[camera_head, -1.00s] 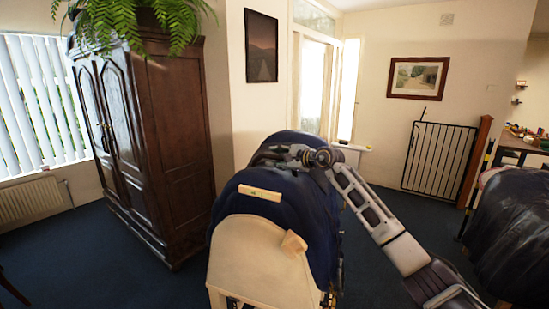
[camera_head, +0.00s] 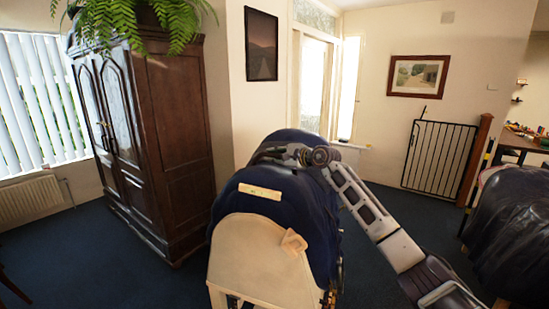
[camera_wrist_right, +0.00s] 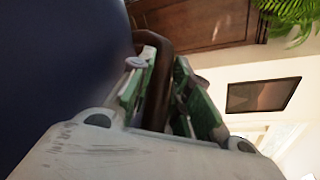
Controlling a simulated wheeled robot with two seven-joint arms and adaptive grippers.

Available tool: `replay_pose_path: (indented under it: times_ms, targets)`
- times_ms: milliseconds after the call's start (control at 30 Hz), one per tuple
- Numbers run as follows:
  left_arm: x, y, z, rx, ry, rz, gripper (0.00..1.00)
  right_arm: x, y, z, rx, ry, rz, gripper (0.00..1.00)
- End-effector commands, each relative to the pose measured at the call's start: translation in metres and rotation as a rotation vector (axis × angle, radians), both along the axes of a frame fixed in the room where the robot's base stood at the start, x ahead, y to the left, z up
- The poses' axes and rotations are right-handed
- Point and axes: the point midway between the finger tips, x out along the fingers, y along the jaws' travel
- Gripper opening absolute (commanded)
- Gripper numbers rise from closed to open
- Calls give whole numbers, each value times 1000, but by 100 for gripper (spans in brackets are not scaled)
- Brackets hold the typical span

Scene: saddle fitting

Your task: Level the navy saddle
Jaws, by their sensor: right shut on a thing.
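The navy saddle (camera_head: 318,215) sits over a cream stand (camera_head: 262,252) in the middle of the head view. A pale yellow strip (camera_head: 260,192), which looks like a small level, lies across its near end; its bubble is too small to read. My right gripper (camera_head: 268,155) is at the top of the saddle, reaching in from the right. In the right wrist view, its green-padded fingers (camera_wrist_right: 162,88) are shut on a dark brown bar (camera_wrist_right: 158,85) beside a navy surface (camera_wrist_right: 55,65). Where the bar joins the saddle is hidden. My left gripper is not in view.
A small tan piece (camera_head: 293,242) is on the near face of the stand. A dark wooden wardrobe (camera_head: 175,150) stands at left, and a dark covered form (camera_head: 512,235) at right. A black gate (camera_head: 438,157) is at the back. Blue floor lies free on both sides.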

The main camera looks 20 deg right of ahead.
Motion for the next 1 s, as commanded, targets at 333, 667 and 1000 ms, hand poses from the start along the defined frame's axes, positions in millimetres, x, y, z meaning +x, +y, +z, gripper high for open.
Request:
replay_pose_path:
  times_ms: [333, 667, 1000]
  targets:
    - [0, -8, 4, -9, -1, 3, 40, 4, 7, 2, -16, 11, 2, 0]
    - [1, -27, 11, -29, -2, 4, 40, 12, 18, 1, -47, 36, 1, 0]
    - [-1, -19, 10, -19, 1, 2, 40, 12, 18, 0, -47, 36, 1, 29]
